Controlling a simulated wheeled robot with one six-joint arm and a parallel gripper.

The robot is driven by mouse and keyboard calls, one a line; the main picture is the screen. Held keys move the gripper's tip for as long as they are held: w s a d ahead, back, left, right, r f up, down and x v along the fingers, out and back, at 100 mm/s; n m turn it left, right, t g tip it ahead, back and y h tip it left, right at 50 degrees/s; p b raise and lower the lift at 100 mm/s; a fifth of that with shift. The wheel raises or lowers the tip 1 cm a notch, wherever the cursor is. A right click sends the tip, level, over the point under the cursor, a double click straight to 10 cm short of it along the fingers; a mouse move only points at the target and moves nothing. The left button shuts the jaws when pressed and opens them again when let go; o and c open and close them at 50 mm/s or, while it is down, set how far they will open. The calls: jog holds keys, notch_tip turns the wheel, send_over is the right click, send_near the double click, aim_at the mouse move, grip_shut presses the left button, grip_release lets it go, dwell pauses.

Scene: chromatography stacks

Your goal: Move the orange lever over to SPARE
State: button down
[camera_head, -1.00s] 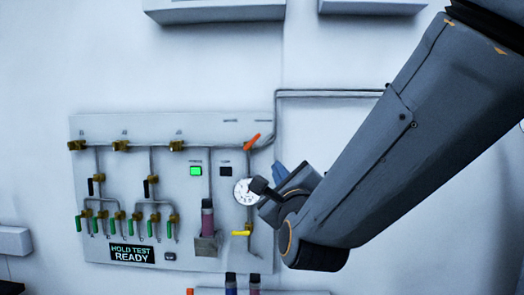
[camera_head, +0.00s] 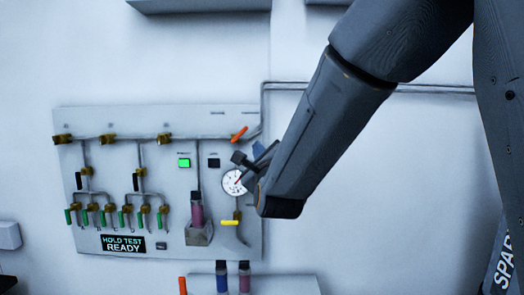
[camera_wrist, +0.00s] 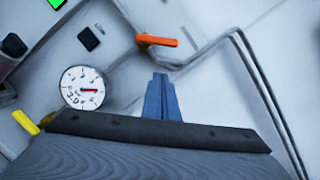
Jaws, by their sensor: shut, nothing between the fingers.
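The orange lever (camera_head: 240,134) sits at the upper right of the wall panel (camera_head: 90,235), on a pipe beside two small labels too small to read. In the wrist view the orange lever (camera_wrist: 157,41) lies nearly level, just above and slightly left of my fingertips. My gripper (camera_wrist: 161,77) shows its blue fingers together, with nothing between them and apart from the lever. In the head view my gripper (camera_head: 262,150) is below and right of the lever, partly hidden by my wrist.
A round gauge (camera_wrist: 83,88) and a yellow lever (camera_wrist: 26,122) are left of my gripper. Pipes (camera_wrist: 262,88) run along the right. Green-handled valves (camera_head: 108,208) and a lit green button (camera_head: 184,162) are on the panel. A "HOLD TEST READY" display (camera_head: 123,243) is at lower left.

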aim_at(240, 134)
jog(key=a+r+p, duration=0.1)
jog(key=a+r, duration=0.1)
jog(key=shift+s+a+r, duration=0.15)
jog(key=shift+a+r, duration=0.1)
jog(key=shift+r, duration=0.1)
jog(key=shift+d, duration=0.1)
jog(key=shift+n, duration=0.3)
jog(key=shift+r, duration=0.2)
